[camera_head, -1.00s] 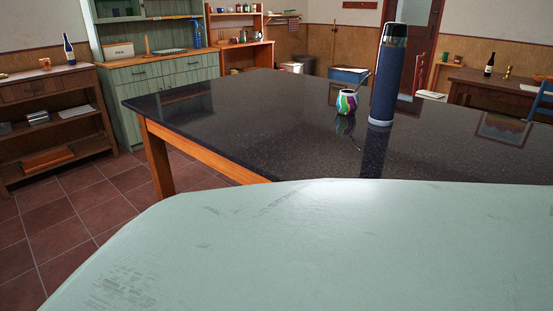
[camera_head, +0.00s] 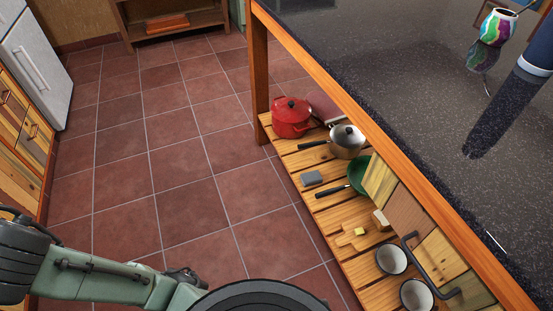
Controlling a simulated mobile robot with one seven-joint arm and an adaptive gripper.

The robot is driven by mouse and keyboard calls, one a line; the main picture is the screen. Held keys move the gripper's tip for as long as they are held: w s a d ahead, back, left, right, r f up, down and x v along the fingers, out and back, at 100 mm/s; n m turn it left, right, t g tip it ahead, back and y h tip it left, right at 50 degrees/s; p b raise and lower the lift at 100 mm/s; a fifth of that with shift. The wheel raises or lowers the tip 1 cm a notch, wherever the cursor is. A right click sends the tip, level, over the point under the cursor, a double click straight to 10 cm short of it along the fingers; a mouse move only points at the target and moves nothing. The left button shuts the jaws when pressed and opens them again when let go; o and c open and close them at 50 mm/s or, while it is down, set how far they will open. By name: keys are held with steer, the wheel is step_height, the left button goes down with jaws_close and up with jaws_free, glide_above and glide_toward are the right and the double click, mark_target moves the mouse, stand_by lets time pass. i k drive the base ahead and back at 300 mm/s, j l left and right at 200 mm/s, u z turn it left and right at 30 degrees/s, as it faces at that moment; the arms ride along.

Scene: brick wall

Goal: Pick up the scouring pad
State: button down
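A small grey flat block (camera_head: 312,179), possibly the scouring pad, lies on the slatted wooden lower shelf (camera_head: 318,215) under the dark-topped table. It sits below the steel saucepan and left of the green pan. A small yellow block (camera_head: 360,231) lies further right on a little wooden board; at this size I cannot tell surely which of the two is the pad. My arm crosses the bottom left, far from both blocks. I cannot make out my gripper's fingers.
The shelf also holds a red pot (camera_head: 291,117), a steel saucepan (camera_head: 346,141), a green pan (camera_head: 358,174) and two white bowls (camera_head: 391,259). The table edge and drawer front overhang its right side. The tiled floor (camera_head: 190,160) left of it is clear.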

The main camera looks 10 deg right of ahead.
mark_target(313, 177)
steer(key=z, duration=0.6)
steer(key=i+j, duration=0.25)
steer(key=i, duration=0.2)
steer(key=i+j, duration=0.25)
steer(key=i, duration=0.2)
steer(key=i+j+z, duration=0.1)
steer(key=i+j, duration=0.15)
steer(key=i, duration=0.15)
